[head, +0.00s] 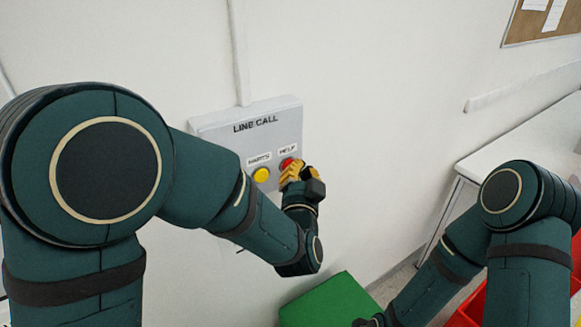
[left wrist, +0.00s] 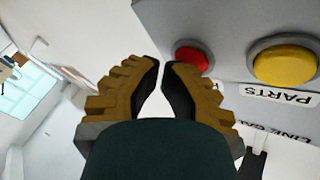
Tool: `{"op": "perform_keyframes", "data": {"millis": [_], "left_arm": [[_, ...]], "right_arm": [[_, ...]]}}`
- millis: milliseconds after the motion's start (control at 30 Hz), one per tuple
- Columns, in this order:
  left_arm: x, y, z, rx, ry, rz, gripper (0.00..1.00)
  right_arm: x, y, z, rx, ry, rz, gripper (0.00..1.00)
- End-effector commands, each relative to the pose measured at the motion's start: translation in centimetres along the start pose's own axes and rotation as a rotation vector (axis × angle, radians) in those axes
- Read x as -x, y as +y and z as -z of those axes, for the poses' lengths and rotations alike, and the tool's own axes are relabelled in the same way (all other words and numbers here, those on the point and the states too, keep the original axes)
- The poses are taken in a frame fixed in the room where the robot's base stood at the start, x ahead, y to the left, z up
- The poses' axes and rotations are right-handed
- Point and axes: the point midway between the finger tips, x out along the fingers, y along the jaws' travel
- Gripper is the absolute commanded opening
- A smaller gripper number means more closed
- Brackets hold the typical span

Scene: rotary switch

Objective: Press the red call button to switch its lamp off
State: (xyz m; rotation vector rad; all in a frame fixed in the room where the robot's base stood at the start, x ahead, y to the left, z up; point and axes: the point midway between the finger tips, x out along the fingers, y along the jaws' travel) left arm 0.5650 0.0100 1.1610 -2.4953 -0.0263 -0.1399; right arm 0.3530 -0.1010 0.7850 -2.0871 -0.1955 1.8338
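The red call button (head: 287,163), labelled HELP, is on the right of a grey LINE CALL box (head: 223,133) on the white wall. My left gripper (head: 291,169) is at the button and covers its lower part in the head view. In the left wrist view the red button (left wrist: 192,56) lies just beyond and right of my left fingertips (left wrist: 162,65). The fingertips are nearly together with nothing between them. I cannot tell whether they touch the button, or whether its lamp is lit. My right gripper (head: 372,321) is mostly cut off at the bottom edge.
A yellow button (head: 262,175) labelled PARTS sits close left of the red one. A conduit (head: 240,55) runs up from the box. A green box (head: 332,302) is below, a white table (head: 530,140) stands at the right, and red bins (head: 470,308) are at lower right.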

Motion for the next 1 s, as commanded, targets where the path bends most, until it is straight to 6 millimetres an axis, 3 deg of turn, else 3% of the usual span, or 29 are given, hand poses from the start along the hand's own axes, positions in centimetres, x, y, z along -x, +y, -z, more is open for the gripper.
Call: {"op": "perform_keyframes", "data": {"millis": [567,1000], "left_arm": [[0.8,0.4,0.4,0.001,0.000,0.000,0.00],[3.7,2.0,2.0,0.001,0.002,-0.001,0.00]], "right_arm": [[-0.3,0.1,0.0,0.000,0.000,0.000,0.00],[-0.6,0.2,-0.1,0.000,0.000,0.000,0.00]]}}
